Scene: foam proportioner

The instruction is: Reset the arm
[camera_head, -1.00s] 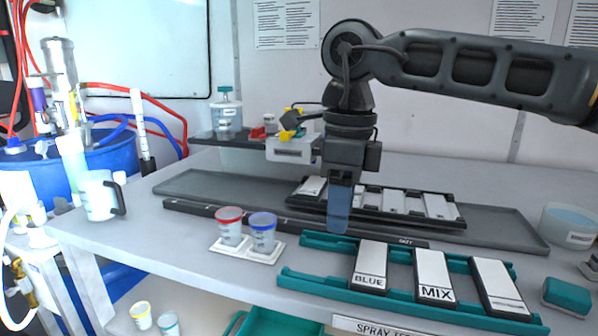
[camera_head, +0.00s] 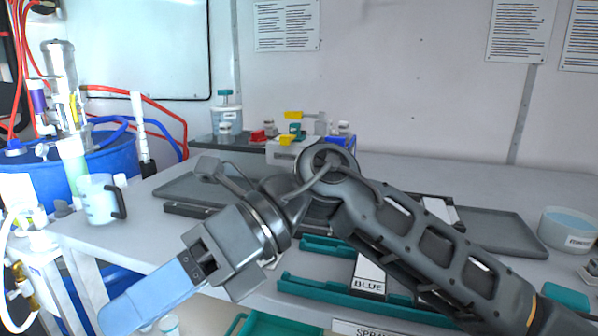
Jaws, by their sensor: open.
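My arm reaches in from the lower right and bends at an elbow near the middle of the table. My gripper (camera_head: 122,315) points down and to the left, in front of the table's front edge and close to the camera. Its blue finger is seen side-on, so the gap between the fingers is hidden. I see nothing held in it. The BLUE panel (camera_head: 369,277) shows in part behind the arm.
A clear jug (camera_head: 98,200) stands at the table's left end, by a blue drum (camera_head: 150,150). A bottle (camera_head: 226,113) and small coloured parts sit at the back. A tub (camera_head: 567,232) stands at the right. The grey tray (camera_head: 495,232) is partly covered by my arm.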

